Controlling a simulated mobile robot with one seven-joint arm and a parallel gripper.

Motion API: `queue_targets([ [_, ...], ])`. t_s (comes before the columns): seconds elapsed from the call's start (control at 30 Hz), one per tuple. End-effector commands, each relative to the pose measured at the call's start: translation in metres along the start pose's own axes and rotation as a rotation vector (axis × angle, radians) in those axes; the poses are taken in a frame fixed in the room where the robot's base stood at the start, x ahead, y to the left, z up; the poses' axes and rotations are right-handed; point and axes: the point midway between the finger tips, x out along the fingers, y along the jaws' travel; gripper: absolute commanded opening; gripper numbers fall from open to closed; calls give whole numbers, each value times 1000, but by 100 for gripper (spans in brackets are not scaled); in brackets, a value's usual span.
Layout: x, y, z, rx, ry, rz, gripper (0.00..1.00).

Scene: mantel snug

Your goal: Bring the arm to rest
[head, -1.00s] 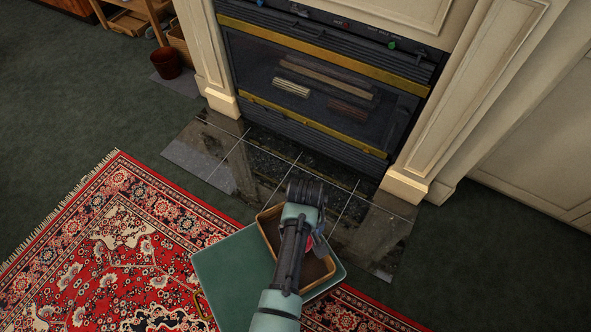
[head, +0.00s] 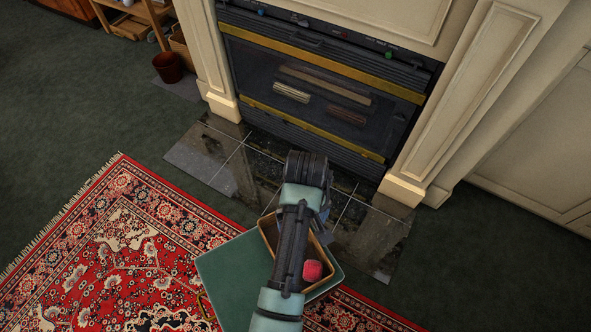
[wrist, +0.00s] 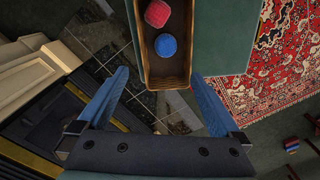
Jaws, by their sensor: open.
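My gripper (wrist: 158,76) is open in the wrist view, its two blue fingers wide apart with nothing between them. A red ball-like item (wrist: 157,13) and a blue one (wrist: 166,45) lie in the tray, beyond the fingertips. In the head view my arm is stretched forward over the tray (head: 266,236), and the wrist hides most of the gripper. The red item (head: 312,270) shows right of the arm. The blue item is hidden there.
The tray rests on a green-topped surface (head: 225,268) by a patterned red rug (head: 120,250). Ahead are a dark tiled hearth (head: 225,165) and a fireplace (head: 320,85) with a cream surround. A dark red pot (head: 168,67) stands at the upper left.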

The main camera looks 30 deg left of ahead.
Motion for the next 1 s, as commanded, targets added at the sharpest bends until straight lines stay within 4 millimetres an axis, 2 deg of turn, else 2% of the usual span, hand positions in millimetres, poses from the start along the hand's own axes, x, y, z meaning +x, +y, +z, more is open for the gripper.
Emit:
queue_targets([
  [0.13, -8, 0, 0, 0, 1, 0, 100],
  [0.6, -8, 0, 0, 0, 0, 0, 100],
  [0.7, -17, 8, -9, 16, 42, 23, 100],
  [0.77, -31, 20, -21, 42, 104, 57, 100],
  [0.87, -72, 50, -50, 106, 269, 144, 100],
  [0.97, -133, 87, -78, 185, 482, 253, 100],
  [1.0, -159, 100, -86, 215, 568, 295, 100],
])
